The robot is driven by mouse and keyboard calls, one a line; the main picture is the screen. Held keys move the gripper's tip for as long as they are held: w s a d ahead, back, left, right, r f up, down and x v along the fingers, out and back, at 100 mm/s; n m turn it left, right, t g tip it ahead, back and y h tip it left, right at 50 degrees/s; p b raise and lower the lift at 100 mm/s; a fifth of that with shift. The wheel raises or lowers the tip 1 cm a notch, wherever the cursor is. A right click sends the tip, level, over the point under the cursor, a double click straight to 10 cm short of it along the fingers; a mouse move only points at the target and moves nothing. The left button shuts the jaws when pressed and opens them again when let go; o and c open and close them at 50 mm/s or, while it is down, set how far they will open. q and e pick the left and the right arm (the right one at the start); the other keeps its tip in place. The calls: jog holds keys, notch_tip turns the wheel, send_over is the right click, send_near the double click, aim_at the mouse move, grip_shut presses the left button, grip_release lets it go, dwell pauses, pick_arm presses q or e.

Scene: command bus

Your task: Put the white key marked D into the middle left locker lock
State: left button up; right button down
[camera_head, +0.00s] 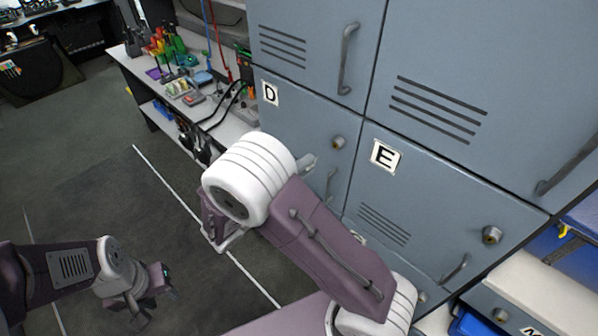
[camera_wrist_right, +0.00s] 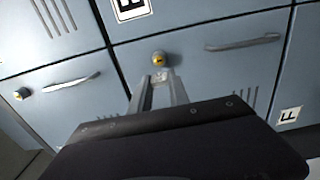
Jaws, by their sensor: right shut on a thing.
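The locker door marked D (camera_head: 290,125) is blue-grey, in the left column of the locker bank. Its round lock (camera_head: 338,142) is near the door's right edge. In the right wrist view this lock (camera_wrist_right: 158,58) has a yellowish centre and sits just past the fingertips. My right gripper (camera_head: 308,163) is in front of door D, just below and left of the lock. Its fingers are shut on the white key (camera_wrist_right: 161,77), of which only a small pale part shows between the tips. The D mark on it is not readable. My left gripper (camera_head: 155,288) hangs low over the floor at the left.
Locker door E (camera_head: 420,205) is to the right, with a handle (camera_head: 455,269) and lock. Another handle (camera_head: 348,58) sticks out above door D. A workbench (camera_head: 222,128) with coloured tools stands left of the lockers. The floor at left is clear.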

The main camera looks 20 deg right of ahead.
jog(key=x, duration=0.2)
jog(key=shift+w+d, duration=0.1)
jog(key=shift+d, duration=0.2)
jog(key=shift+x, duration=1.15)
jog(key=shift+d, duration=0.1)
jog(key=shift+d+b, duration=0.2)
jog(key=shift+b, duration=0.1)
jog(key=shift+w+d+b, duration=0.25)
jog(key=shift+d+b, duration=0.15)
jog(key=shift+d, duration=0.1)
dwell(0.7)
dwell(0.4)
jog(key=shift+w+d+b, duration=0.2)
jog(key=shift+d+b, duration=0.25)
jog(key=shift+d, duration=0.1)
dwell(0.6)
